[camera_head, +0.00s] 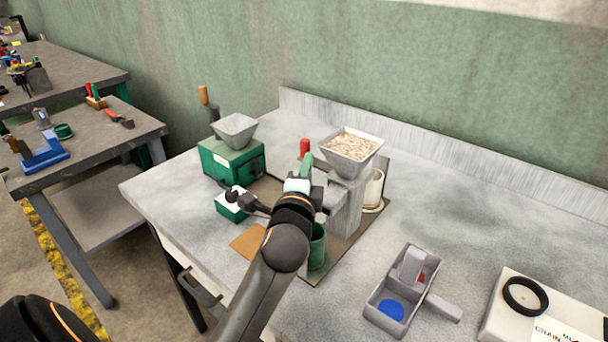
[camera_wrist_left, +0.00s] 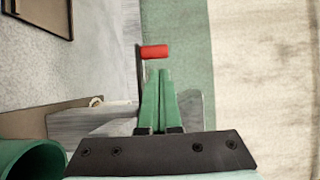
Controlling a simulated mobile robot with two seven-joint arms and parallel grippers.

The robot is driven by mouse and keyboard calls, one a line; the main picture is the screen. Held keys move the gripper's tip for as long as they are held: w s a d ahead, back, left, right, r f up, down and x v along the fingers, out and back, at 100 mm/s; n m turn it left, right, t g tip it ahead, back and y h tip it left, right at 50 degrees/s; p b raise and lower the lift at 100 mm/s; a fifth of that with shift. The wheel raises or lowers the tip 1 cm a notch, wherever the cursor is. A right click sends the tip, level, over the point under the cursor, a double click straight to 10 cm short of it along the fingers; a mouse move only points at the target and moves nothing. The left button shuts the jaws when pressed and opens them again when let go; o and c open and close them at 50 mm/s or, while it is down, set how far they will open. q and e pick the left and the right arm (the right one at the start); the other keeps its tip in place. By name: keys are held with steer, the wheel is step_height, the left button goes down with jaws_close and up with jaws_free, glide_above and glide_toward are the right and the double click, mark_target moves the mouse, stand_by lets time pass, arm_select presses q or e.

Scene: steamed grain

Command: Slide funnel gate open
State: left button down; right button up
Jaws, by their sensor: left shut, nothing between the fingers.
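The grey funnel (camera_head: 350,157) is filled with pale grain and stands on a grey block-like mill (camera_head: 346,208). A red handle (camera_head: 304,148) shows to the left of the funnel. In the left wrist view the red handle (camera_wrist_left: 155,52) sits on a thin metal rod. My left gripper (camera_head: 307,160) is left of the funnel with its green fingers shut and empty. In the left wrist view the fingertips (camera_wrist_left: 159,72) point at the handle, just short of it in the picture; I cannot tell whether they touch. The gate plate itself is not clearly visible. My right gripper is not in view.
A green machine with a grey hopper (camera_head: 236,128) stands left. A green cup (camera_head: 316,246) sits below the mill, behind my arm. A grey tray (camera_head: 386,310) with a blue disc and a white box (camera_head: 545,312) lie at right.

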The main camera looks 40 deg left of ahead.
mark_target(309, 146)
arm_select(q)
steer(key=x, duration=0.3)
steer(key=shift+w+a, duration=0.1)
steer(key=shift+a+r+p, duration=0.1)
steer(key=shift+a+p, duration=0.2)
steer(key=a+p, duration=0.1)
steer(key=a, duration=0.2)
stand_by(0.3)
